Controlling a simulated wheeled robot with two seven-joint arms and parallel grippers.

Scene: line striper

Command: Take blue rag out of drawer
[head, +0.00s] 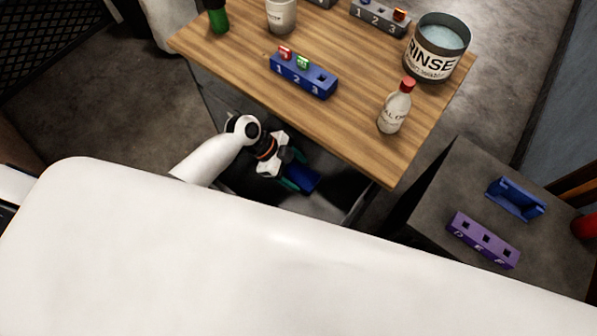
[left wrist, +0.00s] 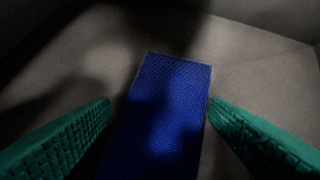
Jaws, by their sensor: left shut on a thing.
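The blue rag (head: 304,178) lies in the open drawer (head: 334,165) below the wooden tabletop. In the left wrist view the rag (left wrist: 168,105) is a textured blue strip between my two green fingers, over the grey drawer bottom. My left gripper (head: 293,170) reaches down into the drawer and is shut on the rag. The left wrist view shows the fingers (left wrist: 160,102) on either side of it. Part of the rag is in shadow. My right gripper is not in view.
The wooden tabletop (head: 350,120) overhangs the drawer. It carries a blue numbered block (head: 304,76), a red-capped bottle (head: 395,108) and a rinse tub (head: 437,48). A dark side table (head: 440,190) at right holds a purple block (head: 483,240) and a blue holder (head: 516,200).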

